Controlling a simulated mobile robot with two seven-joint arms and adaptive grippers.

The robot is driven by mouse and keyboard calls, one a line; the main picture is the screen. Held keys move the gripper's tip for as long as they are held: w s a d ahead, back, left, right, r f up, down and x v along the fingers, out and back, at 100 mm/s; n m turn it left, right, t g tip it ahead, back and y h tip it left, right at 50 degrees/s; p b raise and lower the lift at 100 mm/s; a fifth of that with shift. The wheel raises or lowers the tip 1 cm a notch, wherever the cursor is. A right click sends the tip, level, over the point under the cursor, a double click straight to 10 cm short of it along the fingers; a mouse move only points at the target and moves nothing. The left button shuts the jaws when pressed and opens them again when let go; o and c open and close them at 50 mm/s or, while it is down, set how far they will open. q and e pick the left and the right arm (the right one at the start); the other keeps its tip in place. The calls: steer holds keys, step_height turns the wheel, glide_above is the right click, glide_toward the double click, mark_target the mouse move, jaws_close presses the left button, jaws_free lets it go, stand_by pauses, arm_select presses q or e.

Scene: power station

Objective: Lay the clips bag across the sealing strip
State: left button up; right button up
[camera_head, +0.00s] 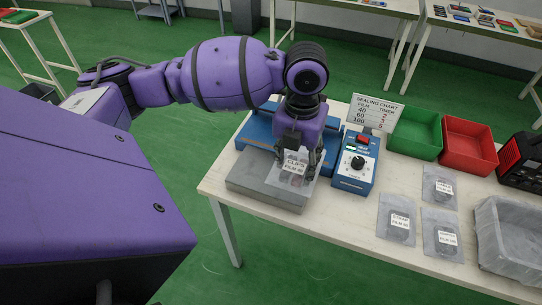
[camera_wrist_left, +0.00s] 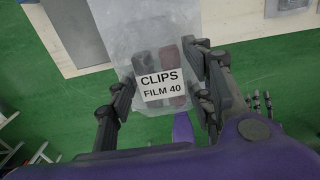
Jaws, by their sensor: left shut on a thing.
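The clips bag (camera_head: 293,170) is a clear bag labelled "CLIPS FILM 40". My left gripper (camera_head: 298,155) is shut on it and holds it over the grey slab at the front of the blue sealer (camera_head: 258,128). In the left wrist view the bag (camera_wrist_left: 150,55) lies between the two fingers of the gripper (camera_wrist_left: 160,88), with dark and reddish pieces inside. The sealing strip is hidden behind my arm and gripper in the head view. I cannot tell whether the bag touches the slab (camera_head: 262,190).
The sealer's control box (camera_head: 358,160) with a dial stands right of the bag. Behind it is a sealing chart (camera_head: 376,112). Green (camera_head: 415,135) and red (camera_head: 468,144) bins, several labelled bags (camera_head: 398,220) and a grey tray (camera_head: 508,240) occupy the right of the table.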

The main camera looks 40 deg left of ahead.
arm_select(q)
steer(key=w+a+f, duration=0.1)
steer(key=a, duration=0.1)
steer(key=w+a+f, duration=0.1)
steer(key=a, duration=0.1)
steer(key=w+a+f, duration=0.1)
steer(key=a, duration=0.1)
steer(key=shift+w+f, duration=0.1)
steer(key=shift+w, duration=0.25)
steer(key=a+f, duration=0.1)
steer(key=w+a+f, duration=0.1)
steer(key=f, duration=0.1)
steer(key=w+a+f, duration=0.1)
steer(key=shift+a+f, duration=0.15)
steer(key=shift+f, duration=0.25)
steer(key=shift+w+a+f, duration=0.2)
steer(key=shift+a+f, duration=0.1)
steer(key=shift+f, duration=0.05)
steer(key=shift+w+a+f, duration=0.1)
steer(key=shift+f, duration=0.8)
steer(key=shift+w+a+f, duration=0.1)
steer(key=shift+f, duration=0.75)
steer(key=shift+s, duration=0.1)
steer(key=shift+f, duration=0.2)
steer(key=o, duration=1.2)
steer(key=shift+c, duration=0.2)
steer(key=shift+r, duration=0.15)
